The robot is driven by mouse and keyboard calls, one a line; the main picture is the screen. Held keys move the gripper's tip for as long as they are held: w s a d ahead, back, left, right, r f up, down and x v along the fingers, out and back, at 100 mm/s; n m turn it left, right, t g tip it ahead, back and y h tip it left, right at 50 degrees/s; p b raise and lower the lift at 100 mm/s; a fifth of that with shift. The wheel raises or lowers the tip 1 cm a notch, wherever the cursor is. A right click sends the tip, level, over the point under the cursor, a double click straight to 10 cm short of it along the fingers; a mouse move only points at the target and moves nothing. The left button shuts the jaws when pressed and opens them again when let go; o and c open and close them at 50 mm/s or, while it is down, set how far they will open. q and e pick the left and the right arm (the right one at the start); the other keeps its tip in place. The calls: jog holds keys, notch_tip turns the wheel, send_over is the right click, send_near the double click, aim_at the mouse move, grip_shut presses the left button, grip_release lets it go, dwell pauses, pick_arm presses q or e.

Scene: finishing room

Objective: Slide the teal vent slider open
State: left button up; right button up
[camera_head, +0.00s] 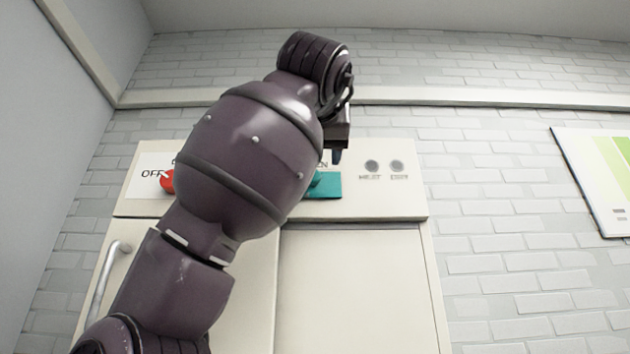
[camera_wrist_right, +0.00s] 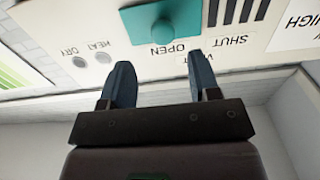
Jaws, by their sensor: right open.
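The teal vent slider (camera_head: 329,188) is a flat plate with a knob on the cabinet's upper panel, partly hidden by my right arm in the head view. In the right wrist view the teal slider (camera_wrist_right: 181,25) sits beside the word OPEN, with dark vent slots (camera_wrist_right: 239,10) bare on its SHUT side. My right gripper (camera_wrist_right: 161,80) is open, its two fingers apart and pointing at the panel. Nothing is between the fingers, and the knob appears beyond their tips. In the head view the right gripper (camera_head: 336,155) is mostly hidden behind its wrist. My left gripper is not in view.
A red knob (camera_head: 167,180) beside OFF is left of my arm. Two round grey indicators (camera_head: 384,166) are right of the slider. Cabinet doors (camera_head: 355,285) with a metal handle (camera_head: 106,280) lie below. A green-and-white poster (camera_head: 600,180) hangs on the right wall.

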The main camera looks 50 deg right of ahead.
jog(key=v, duration=0.3)
jog(key=shift+s+a, duration=0.25)
jog(key=shift+s, duration=0.05)
dwell(0.5)
